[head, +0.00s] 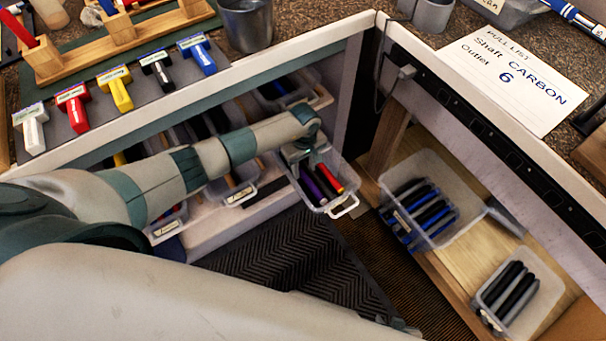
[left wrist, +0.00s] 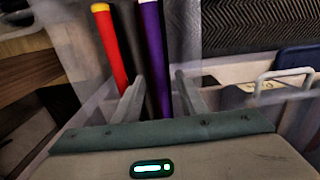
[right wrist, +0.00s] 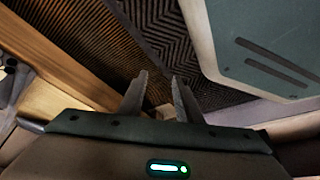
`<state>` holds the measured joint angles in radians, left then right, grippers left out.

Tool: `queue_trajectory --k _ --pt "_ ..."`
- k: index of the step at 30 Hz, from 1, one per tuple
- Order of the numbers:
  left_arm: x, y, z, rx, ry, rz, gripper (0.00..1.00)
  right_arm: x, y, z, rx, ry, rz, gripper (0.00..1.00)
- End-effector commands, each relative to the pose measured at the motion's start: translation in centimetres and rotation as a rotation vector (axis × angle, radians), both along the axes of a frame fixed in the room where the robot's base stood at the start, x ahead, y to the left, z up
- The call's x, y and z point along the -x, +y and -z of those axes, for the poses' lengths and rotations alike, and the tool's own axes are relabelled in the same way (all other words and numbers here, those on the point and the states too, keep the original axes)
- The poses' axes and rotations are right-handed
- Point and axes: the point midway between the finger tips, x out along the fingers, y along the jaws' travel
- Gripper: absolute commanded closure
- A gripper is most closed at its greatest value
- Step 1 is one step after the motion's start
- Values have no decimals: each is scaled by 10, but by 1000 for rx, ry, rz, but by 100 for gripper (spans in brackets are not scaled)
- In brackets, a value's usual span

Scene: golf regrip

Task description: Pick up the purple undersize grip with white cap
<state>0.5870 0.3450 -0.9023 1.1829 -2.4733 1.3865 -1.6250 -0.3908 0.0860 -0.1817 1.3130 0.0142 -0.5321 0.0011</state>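The purple grip (head: 310,186) lies in a clear pulled-out bin (head: 340,206) beside a black grip and a red grip (head: 328,178). In the left wrist view the purple grip (left wrist: 153,50) shows a sliver of white at its top end, the black grip (left wrist: 133,40) is just left of it, and the red grip (left wrist: 110,50) has a yellow cap. My left gripper (head: 303,160) is over the bin, open, its fingers (left wrist: 160,75) on either side of the purple grip, with the black grip close to the left finger. My right gripper (right wrist: 160,78) is open and empty.
Other bins (head: 240,194) of grips sit on the shelf at left. Two clear bins, one with blue and black grips (head: 425,212) and one with dark and grey grips (head: 510,290), stand at right. A pull list (head: 515,80) lies on the counter. A dark mat (head: 290,260) covers the floor.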

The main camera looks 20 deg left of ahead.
Motion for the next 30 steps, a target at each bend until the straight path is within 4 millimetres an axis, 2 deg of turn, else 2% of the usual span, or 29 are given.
queue_trajectory --k 1,6,23,27,28,30 --pt "2 -2 10 1 1 2 62 2 -3 5 5 17 2 69" --pt "6 -5 21 1 0 6 62 9 -9 6 17 63 7 69" --pt "6 -5 22 0 0 7 62 10 -11 5 19 73 8 69" --pt "6 -5 22 0 0 7 95 10 -11 5 20 72 9 69" --pt "6 -5 22 0 0 7 100 10 -11 5 20 72 9 69" --pt "6 -5 22 0 0 7 100 10 -11 5 20 72 9 69"
